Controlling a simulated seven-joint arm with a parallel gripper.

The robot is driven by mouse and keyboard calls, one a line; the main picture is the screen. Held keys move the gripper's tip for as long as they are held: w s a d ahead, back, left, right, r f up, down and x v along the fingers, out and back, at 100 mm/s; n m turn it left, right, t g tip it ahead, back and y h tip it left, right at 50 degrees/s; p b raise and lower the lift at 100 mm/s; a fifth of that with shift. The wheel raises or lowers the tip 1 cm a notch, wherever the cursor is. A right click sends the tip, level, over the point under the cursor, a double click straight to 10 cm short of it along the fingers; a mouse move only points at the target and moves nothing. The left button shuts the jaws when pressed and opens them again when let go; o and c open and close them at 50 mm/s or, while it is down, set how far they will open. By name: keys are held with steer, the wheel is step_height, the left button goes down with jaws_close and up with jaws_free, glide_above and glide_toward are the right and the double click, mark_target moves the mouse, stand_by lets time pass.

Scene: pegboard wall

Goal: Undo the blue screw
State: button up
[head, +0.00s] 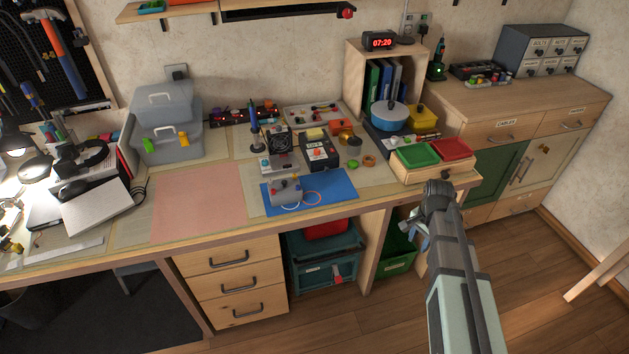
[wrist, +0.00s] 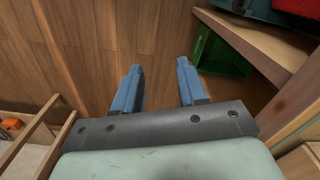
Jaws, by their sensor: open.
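A small grey block (head: 287,191) sits on the blue mat (head: 338,187) near the front edge of the workbench. Tiny coloured spots show on it, too small to tell whether one is the blue screw. I cannot make out the blue screw for certain in either view. My gripper (head: 413,240) is in front of the bench, to the right of the mat and well apart from it. In the wrist view my gripper (wrist: 158,67) has its two blue fingers spread, with only wooden floor between them. It is open and empty.
Green (head: 417,155) and red (head: 451,148) trays stand at the bench's right end. A black box with a red button (head: 319,150) stands behind the mat. A green crate (wrist: 222,52) is under the bench. The pink mat (head: 197,203) is clear.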

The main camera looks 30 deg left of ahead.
steer(key=a+r+m, duration=0.1)
steer(key=a+r, duration=0.3)
steer(key=a, duration=0.3)
steer(key=w+a+r+m, duration=0.1)
steer(key=a+r, duration=0.3)
steer(key=a, duration=0.2)
steer(key=a+r+m, duration=0.2)
steer(key=a+r, duration=0.2)
steer(key=a, duration=0.3)
steer(key=shift+w+a, duration=0.2)
steer(key=shift+a, duration=0.1)
steer(key=s+a+r+m, duration=0.3)
steer(key=a+r, duration=0.5)
steer(key=a, duration=0.3)
steer(key=m, duration=0.2)
glide_toward(298, 185)
step_height(298, 185, down, 8)
steer(key=shift+f, duration=0.1)
steer(key=shift+c, duration=0.4)
jaws_close()
